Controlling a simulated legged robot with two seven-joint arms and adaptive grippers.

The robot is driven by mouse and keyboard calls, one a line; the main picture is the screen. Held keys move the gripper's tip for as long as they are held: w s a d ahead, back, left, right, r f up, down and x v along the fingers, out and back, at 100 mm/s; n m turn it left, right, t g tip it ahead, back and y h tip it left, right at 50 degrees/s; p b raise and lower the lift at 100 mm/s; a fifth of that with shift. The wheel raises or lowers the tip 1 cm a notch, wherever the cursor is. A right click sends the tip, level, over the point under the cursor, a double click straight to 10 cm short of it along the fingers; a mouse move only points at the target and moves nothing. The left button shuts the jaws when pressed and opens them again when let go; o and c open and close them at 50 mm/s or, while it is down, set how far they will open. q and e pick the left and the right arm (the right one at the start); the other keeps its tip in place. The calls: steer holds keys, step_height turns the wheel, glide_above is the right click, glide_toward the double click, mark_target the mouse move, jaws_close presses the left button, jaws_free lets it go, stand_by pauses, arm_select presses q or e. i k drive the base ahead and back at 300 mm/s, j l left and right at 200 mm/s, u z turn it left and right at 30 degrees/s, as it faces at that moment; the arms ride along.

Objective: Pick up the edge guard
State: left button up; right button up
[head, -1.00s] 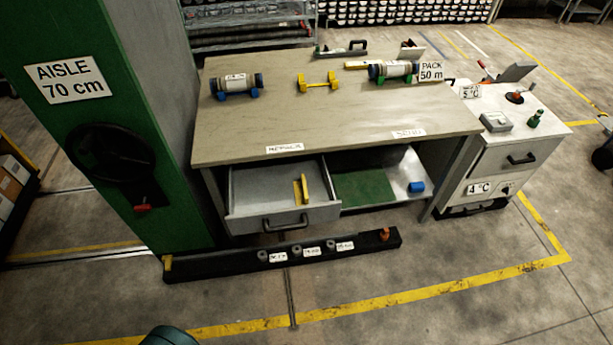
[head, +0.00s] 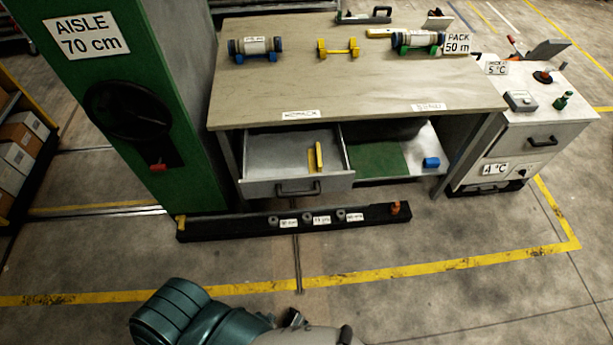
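A yellow angled piece (head: 318,157), which looks like the edge guard, rests in the open drawer (head: 243,188) under the bench, towards the drawer's right side. Part of it stands up. My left arm, with a teal shell and a grey section, enters at the bottom of the head view. Small dark parts show at its grey end, but I cannot make out the fingers or whether they are open. The arm is well short of the drawer and touches nothing there. My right gripper is not in view.
The bench top (head: 280,95) carries two capped cylinders (head: 257,45) on holders and an empty yellow cradle (head: 338,48). A low black beam (head: 240,230) lies on the floor before the drawer. A green column (head: 120,60) stands left, a white cabinet (head: 520,135) right.

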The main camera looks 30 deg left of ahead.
mark_target(314, 155)
steer(key=i+l+u, duration=0.1)
steer(key=u, duration=0.3)
steer(key=i+l+u, duration=0.15)
steer(key=u, duration=0.25)
steer(key=i, duration=0.05)
